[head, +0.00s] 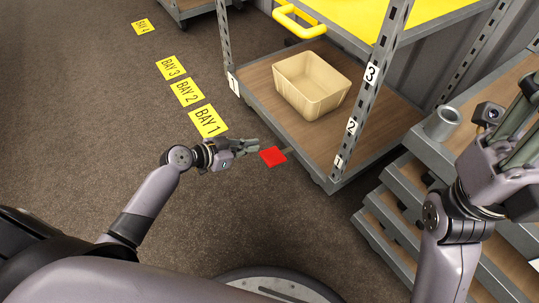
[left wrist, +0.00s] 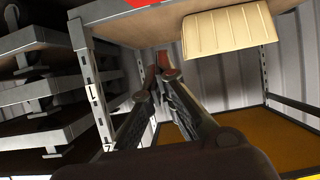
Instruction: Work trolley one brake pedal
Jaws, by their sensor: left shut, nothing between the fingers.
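The red brake pedal (head: 273,156) sticks out low from the near left edge of the trolley (head: 312,165), on a short bar. A small part of a red surface shows at the top edge of the left wrist view (left wrist: 138,2). My left gripper (head: 257,145) is shut and empty. In the head view its fingertips appear just left of and slightly above the pedal; I cannot tell whether they touch it. My right gripper (head: 524,125) is at the right edge, partly cut off, and its finger opening is unclear.
A tan bin (head: 312,85) stands on the trolley's lower wooden shelf, below a yellow upper shelf with a yellow handle (head: 299,21). A numbered upright (head: 370,85) rises near the pedal. Stacked platforms (head: 400,195) stand at right. The floor left of the trolley is open, with yellow bay labels (head: 208,121).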

